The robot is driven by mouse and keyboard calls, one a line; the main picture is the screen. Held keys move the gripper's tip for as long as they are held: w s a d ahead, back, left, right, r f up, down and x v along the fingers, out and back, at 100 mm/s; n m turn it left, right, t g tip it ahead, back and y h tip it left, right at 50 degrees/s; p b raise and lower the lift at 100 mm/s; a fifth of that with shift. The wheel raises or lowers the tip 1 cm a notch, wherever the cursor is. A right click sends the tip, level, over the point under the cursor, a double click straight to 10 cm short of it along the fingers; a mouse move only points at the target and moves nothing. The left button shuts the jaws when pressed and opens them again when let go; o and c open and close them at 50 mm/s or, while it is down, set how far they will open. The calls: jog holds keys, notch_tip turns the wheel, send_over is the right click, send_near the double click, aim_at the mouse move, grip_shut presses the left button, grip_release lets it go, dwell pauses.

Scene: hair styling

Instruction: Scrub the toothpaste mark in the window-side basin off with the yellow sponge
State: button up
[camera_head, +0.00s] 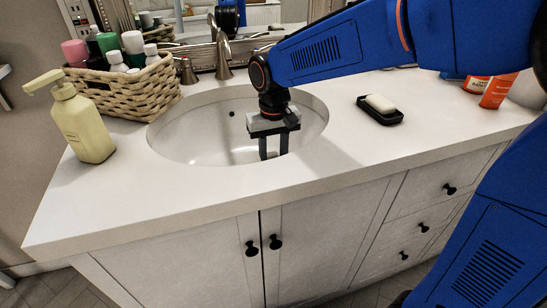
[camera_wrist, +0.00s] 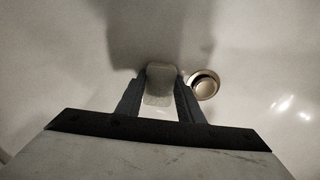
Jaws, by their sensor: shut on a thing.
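The white basin (camera_head: 185,132) is sunk in the counter, and its inside fills the wrist view (camera_wrist: 60,65). My gripper (camera_head: 273,155) reaches down into it, fingers pointing at the basin floor. In the wrist view my gripper (camera_wrist: 160,90) is shut on a small pale block, the sponge (camera_wrist: 160,82), which looks dull grey-yellow in the shade. The sponge is close to the basin surface; I cannot tell if it touches. It is hidden in the head view. The drain (camera_wrist: 204,85) is just right of the fingers. I cannot make out a toothpaste mark for sure.
A metal tap (camera_head: 223,58) stands behind the basin. A wicker basket (camera_head: 130,88) of bottles and a yellow pump bottle (camera_head: 83,125) are on the left. A black soap dish (camera_head: 380,115) with white soap is on the right. The front counter is clear.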

jog(key=shift+w, duration=0.15)
jog(key=shift+w+a, duration=0.15)
jog(key=shift+w, duration=0.15)
jog(key=shift+s, duration=0.15)
jog(key=shift+s+d, duration=0.25)
jog(key=shift+s, duration=0.5)
jog(key=shift+w, duration=0.2)
jog(key=shift+w+a, duration=0.25)
jog(key=shift+w, duration=0.45)
jog(key=shift+s, duration=0.15)
jog(key=shift+s+d, duration=0.25)
jog(key=shift+s, duration=0.5)
jog(key=shift+w, duration=0.1)
